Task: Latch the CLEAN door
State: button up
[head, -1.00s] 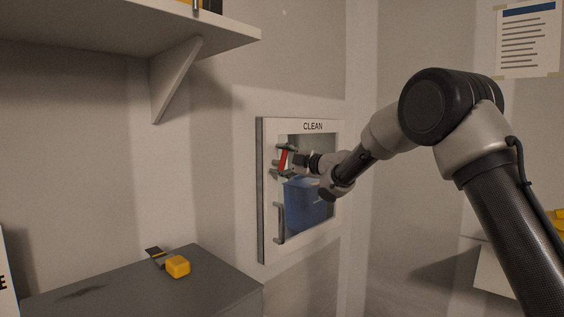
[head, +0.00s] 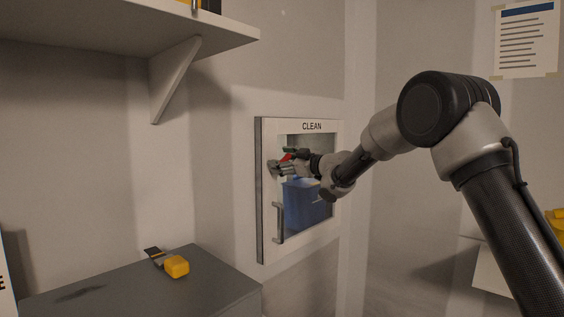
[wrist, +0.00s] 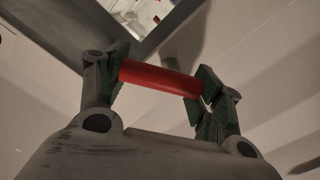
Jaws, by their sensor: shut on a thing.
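The CLEAN door (head: 266,235) is a white-framed panel with a window, set in the wall, and it looks closed in its frame. Its red latch handle (head: 286,157) is at the upper left of the door and is tilted, partly hidden by my gripper. My gripper (head: 281,160) is shut on the red handle. In the wrist view the red handle (wrist: 160,79) lies crosswise between the two fingers, with a fingertip at each end. A grey bar pull (head: 279,222) is lower on the door, apart from my gripper.
A blue bin (head: 303,205) shows through the door's window. A shelf (head: 120,25) juts out at upper left. A paper notice (head: 527,40) hangs at right.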

jog(key=m, duration=0.5)
jog(key=shift+w+d+f+m, duration=0.15)
jog(key=shift+f+m, duration=0.15)
jog(key=shift+f, duration=0.05)
dwell(0.3)
jog(key=o, duration=1)
jog(key=shift+o, duration=0.2)
jog(key=v, duration=1.2)
